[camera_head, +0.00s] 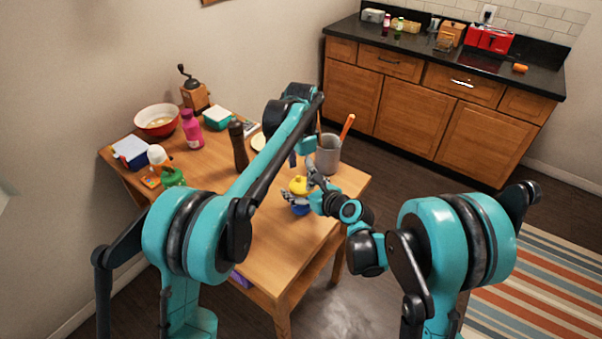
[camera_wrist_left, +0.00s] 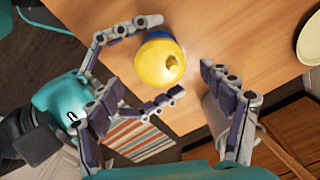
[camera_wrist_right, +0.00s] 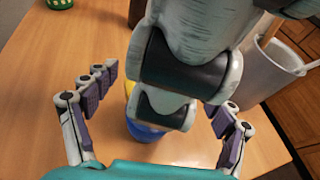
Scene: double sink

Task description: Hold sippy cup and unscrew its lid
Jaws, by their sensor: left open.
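The sippy cup has a yellow lid (camera_head: 298,185) and a blue body (camera_head: 301,211). It stands upright near the table's right side. In the left wrist view the yellow lid (camera_wrist_left: 160,63) shows from above. My right gripper (camera_wrist_right: 166,90) is open, with its fingers apart on either side of the cup. Contact cannot be told. My left gripper (camera_wrist_left: 160,85) is open above the cup, with the lid between and beyond its fingers. In the right wrist view my left gripper hides most of the cup; only some blue body (camera_wrist_right: 146,134) and a sliver of yellow show.
A grey utensil holder (camera_head: 328,156) stands just behind the cup, close to my left gripper. A dark mill (camera_head: 238,146), pink bottle (camera_head: 192,128), bowl (camera_head: 158,121) and green cup (camera_head: 172,177) stand further left. The table (camera_head: 270,250) is clear in front of the cup.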

